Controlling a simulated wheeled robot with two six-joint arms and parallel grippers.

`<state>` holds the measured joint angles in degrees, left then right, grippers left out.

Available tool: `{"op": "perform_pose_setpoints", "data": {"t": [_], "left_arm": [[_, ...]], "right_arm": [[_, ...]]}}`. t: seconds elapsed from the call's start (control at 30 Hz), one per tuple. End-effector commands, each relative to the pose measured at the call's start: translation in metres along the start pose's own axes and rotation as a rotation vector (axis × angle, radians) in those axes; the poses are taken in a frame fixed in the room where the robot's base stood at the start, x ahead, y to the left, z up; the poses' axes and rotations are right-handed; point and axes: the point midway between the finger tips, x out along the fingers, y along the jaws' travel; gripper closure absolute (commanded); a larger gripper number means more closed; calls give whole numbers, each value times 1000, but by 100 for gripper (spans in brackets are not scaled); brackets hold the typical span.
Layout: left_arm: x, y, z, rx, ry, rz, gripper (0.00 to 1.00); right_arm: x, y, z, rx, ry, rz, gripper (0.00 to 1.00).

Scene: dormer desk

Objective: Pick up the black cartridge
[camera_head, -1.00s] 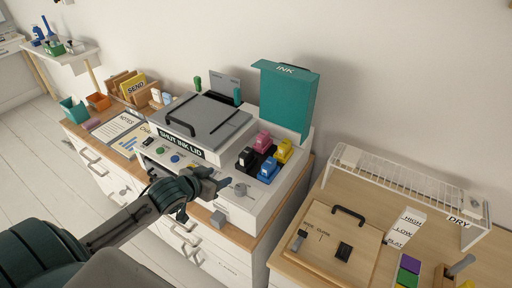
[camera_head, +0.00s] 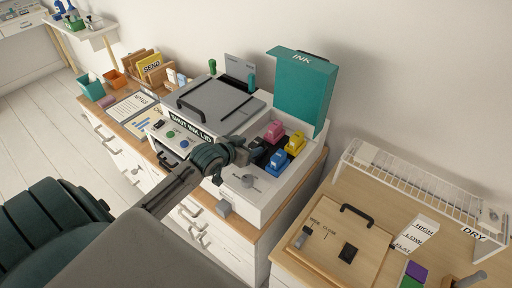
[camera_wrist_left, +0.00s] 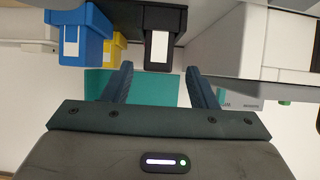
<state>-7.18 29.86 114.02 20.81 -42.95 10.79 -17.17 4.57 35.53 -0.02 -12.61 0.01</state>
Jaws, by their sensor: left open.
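The black cartridge (camera_wrist_left: 159,46) with a white label shows in the left wrist view, just ahead of the fingertips and lined up with the gap between them. In the head view my left gripper (camera_head: 257,149) reaches over the open ink bay and mostly hides the cartridge. My left gripper (camera_wrist_left: 159,75) is open, with nothing between its fingers. The right gripper is in neither view.
A pink (camera_head: 274,131), a yellow (camera_head: 296,142) and a blue cartridge (camera_head: 280,160) sit close beside it. The teal ink lid (camera_head: 302,88) stands open behind. The grey printer lid (camera_head: 215,100) is left of the bay.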

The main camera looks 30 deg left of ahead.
Motion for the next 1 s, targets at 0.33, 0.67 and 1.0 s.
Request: {"op": "perform_pose_setpoints", "data": {"t": [0.33, 0.67, 1.0], "left_arm": [[40, 3, -4, -1, 1, 0, 47], [42, 2, -2, 0, 0, 0, 61], [41, 2, -2, 0, 0, 0, 95]], "right_arm": [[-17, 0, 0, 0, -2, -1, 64], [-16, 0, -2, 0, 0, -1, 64], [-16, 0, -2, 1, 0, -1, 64]]}}
